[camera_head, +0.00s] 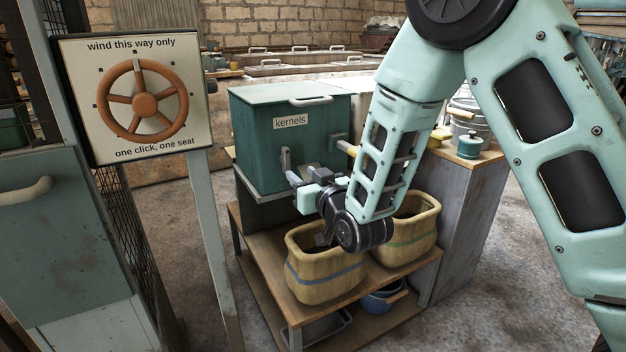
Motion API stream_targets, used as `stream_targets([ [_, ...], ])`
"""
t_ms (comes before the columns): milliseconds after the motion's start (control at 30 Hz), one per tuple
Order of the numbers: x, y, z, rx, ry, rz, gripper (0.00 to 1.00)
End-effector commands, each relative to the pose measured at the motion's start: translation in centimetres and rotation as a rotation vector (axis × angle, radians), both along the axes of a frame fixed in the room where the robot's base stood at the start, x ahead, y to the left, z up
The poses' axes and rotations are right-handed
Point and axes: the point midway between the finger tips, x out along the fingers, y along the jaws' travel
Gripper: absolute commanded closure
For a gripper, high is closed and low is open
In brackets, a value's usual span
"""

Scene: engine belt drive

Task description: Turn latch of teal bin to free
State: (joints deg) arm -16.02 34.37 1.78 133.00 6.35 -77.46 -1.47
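The teal bin (262,150), labelled "kernels", stands on a wooden stand with its lid down. My gripper (294,178) is close in front of the bin's lower front, left of the yellow lever. Its fingertips are small and partly hidden, so I cannot tell whether they touch anything or how wide they stand.
Two woven baskets, a blue-banded one (326,274) and a green-banded one (412,236), stand on the shelf below my gripper. A sign with an orange handwheel (145,100) stands at left on a post. A wooden cabinet (470,215) with pots is at right.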

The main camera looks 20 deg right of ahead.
Motion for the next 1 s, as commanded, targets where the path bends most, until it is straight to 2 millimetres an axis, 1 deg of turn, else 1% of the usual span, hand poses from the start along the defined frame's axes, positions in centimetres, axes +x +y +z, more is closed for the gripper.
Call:
stream_targets([
  [33, -1.0, -0.2, 0.1, -0.001, 0.003, 0.001, 0.63],
  [100, -2.2, -0.4, 0.1, -0.001, 0.003, 0.001, 0.63],
  [200, -3.4, -0.6, 0.0, 0.0, 0.001, 0.001, 0.63],
  [300, -4.1, -0.8, 0.0, 0.0, 0.001, 0.001, 0.63],
  [433, -4.4, -0.9, 0.0, 0.0, -0.001, 0.001, 0.63],
  [833, -4.4, -0.8, 0.0, 0.0, 0.005, 0.003, 0.63],
  [933, -4.7, 0.0, -0.2, -0.001, 0.051, 0.019, 0.63],
  [1000, -5.2, 1.0, -0.6, -0.006, 0.119, 0.042, 0.63],
])
